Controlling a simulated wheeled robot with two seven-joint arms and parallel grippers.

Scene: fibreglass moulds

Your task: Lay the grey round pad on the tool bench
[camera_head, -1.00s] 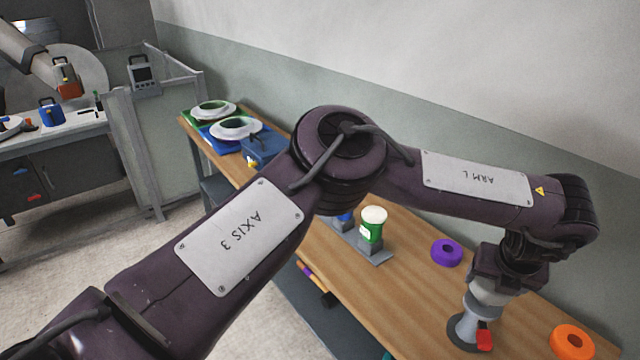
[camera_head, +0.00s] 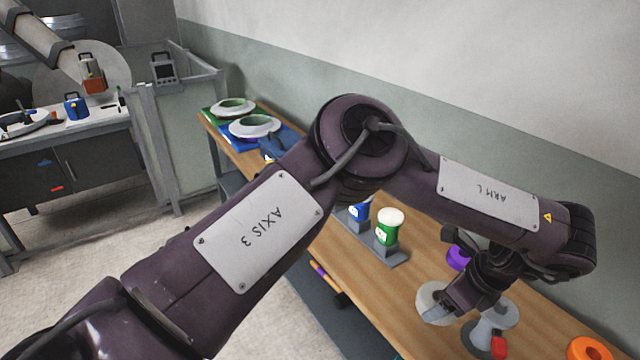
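The grey round pad (camera_head: 433,298) is a pale disc over the tool bench (camera_head: 395,305), in front of the purple ring. My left gripper (camera_head: 455,303) is at the pad's right edge and appears shut on it. Its fingertips are small and partly hidden, and I cannot tell whether the pad touches the bench top. Just right of the gripper stands a grey flared tool (camera_head: 489,331) with a red part. My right gripper is not in view.
A green-labelled jar (camera_head: 389,228) and a blue one (camera_head: 359,211) stand in a grey holder (camera_head: 392,257). A purple ring (camera_head: 458,257) and an orange ring (camera_head: 590,349) lie on the bench. Round moulds (camera_head: 254,126) sit at its far end. A wall runs behind.

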